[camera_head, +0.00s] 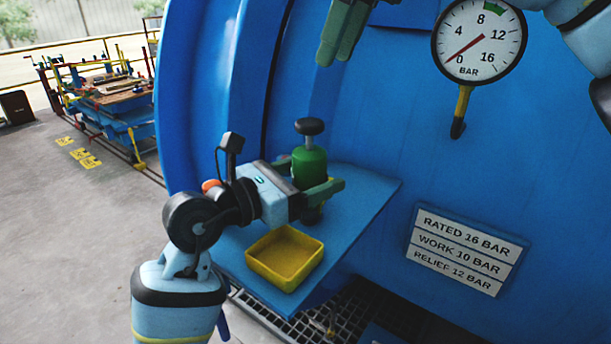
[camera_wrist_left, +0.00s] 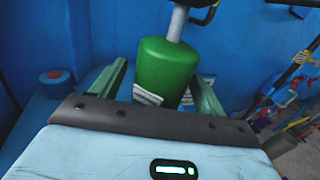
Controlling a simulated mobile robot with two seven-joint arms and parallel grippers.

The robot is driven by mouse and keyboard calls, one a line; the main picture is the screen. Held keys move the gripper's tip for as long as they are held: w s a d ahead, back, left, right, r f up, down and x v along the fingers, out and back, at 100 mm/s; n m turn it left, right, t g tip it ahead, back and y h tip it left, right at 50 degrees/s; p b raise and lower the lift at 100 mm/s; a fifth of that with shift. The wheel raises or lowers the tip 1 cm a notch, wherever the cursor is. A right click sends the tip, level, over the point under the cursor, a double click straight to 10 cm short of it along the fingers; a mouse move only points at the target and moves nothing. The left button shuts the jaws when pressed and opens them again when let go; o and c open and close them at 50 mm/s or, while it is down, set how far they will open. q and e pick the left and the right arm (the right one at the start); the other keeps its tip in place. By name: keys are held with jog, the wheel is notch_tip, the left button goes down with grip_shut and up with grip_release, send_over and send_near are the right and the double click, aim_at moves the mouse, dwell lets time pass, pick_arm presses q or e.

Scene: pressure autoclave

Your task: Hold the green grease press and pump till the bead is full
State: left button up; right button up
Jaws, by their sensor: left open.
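The green grease press (camera_head: 310,166) stands upright on a blue shelf (camera_head: 371,190), with a black knob (camera_head: 309,126) on a pale rod at its top. My left gripper (camera_head: 325,182) is at the press, its fingers one on each side of the green body. In the left wrist view the press (camera_wrist_left: 165,68) stands between the open fingers (camera_wrist_left: 160,85), with gaps at both sides. My right gripper (camera_head: 343,35) is at the top edge of the head view, above the press and apart from it; its fingers lie close together and partly overlap. I cannot make out a bead.
A yellow tray (camera_head: 285,257) sits on the shelf in front of the press. A gauge (camera_head: 479,40) reads near 0 bar, with a yellow-and-black handle (camera_head: 461,112) below it. A rating plate (camera_head: 466,250) is at right. A round blue-and-red item (camera_wrist_left: 55,77) is left in the wrist view.

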pick_arm(q)
jog(key=shift+c, duration=0.4)
jog(key=c, duration=1.3)
